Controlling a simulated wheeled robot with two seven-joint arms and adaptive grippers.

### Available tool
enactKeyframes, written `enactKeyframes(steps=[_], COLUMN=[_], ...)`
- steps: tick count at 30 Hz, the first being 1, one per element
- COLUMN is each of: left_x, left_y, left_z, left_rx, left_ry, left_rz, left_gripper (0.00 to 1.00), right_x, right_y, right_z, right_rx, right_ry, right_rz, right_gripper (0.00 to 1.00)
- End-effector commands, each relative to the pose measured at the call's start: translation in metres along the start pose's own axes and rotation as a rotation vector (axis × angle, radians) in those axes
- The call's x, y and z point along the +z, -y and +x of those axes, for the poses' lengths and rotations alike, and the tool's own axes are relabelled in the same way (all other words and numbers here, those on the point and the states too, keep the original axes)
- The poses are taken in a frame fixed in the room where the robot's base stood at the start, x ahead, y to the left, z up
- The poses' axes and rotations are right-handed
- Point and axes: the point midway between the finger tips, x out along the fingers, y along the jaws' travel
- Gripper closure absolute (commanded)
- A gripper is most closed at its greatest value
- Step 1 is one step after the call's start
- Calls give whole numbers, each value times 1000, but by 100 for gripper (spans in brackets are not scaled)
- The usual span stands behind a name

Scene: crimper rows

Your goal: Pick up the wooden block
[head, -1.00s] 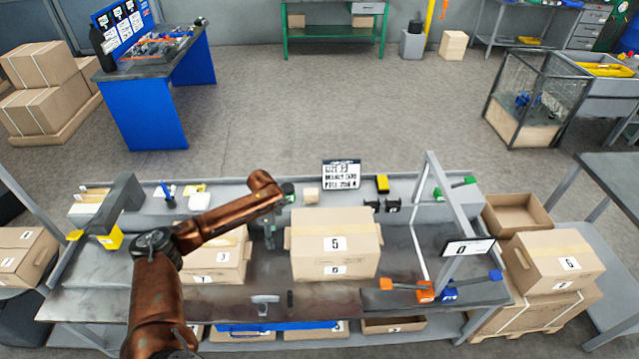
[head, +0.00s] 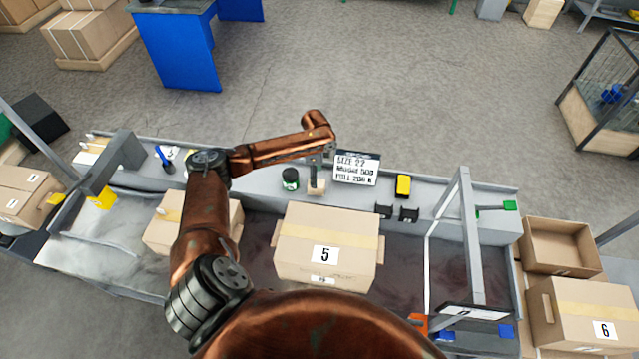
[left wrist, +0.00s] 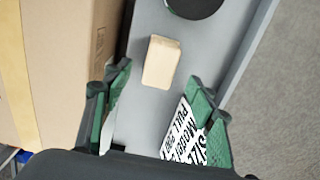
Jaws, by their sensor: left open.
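In the left wrist view the block (left wrist: 161,62) lies beyond the fingertips, roughly centred between the green-padded fingers of the open, empty left gripper (left wrist: 158,90). My right gripper is not in view.
A carton marked 5 (head: 328,250) stands close in front of the shelf strip. The jar (head: 290,178) is just left of the block, and the sign (head: 356,168) just right. A yellow item (head: 403,185) and black bins (head: 397,212) are farther right.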

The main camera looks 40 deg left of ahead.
Motion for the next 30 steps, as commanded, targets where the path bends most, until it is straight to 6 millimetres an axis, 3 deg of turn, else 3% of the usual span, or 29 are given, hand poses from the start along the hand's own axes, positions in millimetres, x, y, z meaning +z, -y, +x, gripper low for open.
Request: enactKeyframes(steps=[6,15,22,30], left_x=[-3,0,0,0], left_y=[2,1,1,1], left_z=[20,59,60,60], left_rx=[3,2,1,2], left_ry=[1,0,0,0], left_rz=[1,1,2,2], left_gripper=[48,48,48,67], right_x=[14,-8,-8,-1], right_y=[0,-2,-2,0], right_z=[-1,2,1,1], right_rx=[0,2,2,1], right_ry=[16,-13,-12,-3], right_rz=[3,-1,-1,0], right_gripper=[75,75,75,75])
